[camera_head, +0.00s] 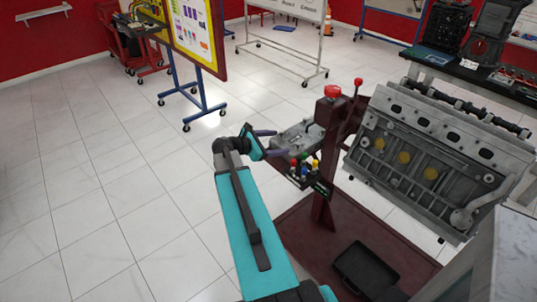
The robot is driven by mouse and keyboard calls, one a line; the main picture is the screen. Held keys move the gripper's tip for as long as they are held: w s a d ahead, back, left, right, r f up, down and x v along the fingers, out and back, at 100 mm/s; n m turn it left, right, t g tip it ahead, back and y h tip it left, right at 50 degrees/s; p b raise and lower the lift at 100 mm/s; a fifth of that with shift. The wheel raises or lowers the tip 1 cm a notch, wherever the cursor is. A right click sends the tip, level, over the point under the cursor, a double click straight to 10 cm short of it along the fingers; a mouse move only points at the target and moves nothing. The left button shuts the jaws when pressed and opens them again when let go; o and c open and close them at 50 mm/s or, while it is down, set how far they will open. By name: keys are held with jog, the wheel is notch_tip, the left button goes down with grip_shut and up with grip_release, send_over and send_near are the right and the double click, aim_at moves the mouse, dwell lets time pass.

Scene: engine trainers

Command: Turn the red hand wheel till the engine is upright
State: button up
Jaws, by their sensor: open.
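The grey engine block (430,150) hangs on a dark red stand (325,150) at the right. It is tilted, its top edge sloping down to the right. A bright red round part (332,91) sits on top of the stand's post and looks like the hand wheel, seen small. Beside it a dark red lever (354,105) rises to a red ball knob (358,82). My gripper (274,143) is open and appears empty, left of the post and lower in the picture than the red part. Its fingers point right, towards a grey tray on the stand.
The grey metal tray (297,137) and a holder of coloured-handled tools (309,175) are on the stand's left side. A black case (364,270) lies on the stand's base (395,238). A wheeled yellow board (193,35) stands behind. The tiled floor at left is clear.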

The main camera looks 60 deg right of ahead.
jog(key=shift+m+t+y, duration=0.3)
jog(key=shift+y, duration=0.1)
jog(key=shift+w+a+f, duration=0.2)
jog(key=shift+a+f, duration=0.4)
jog(key=shift+f, duration=0.1)
jog(key=shift+w+a+f, duration=0.25)
jog(key=shift+a+f, duration=0.35)
jog(key=shift+f, duration=0.1)
jog(key=shift+w+a+f, duration=0.2)
jog(key=shift+a+f, duration=0.4)
jog(key=shift+f, duration=0.1)
jog(key=shift+s, duration=0.1)
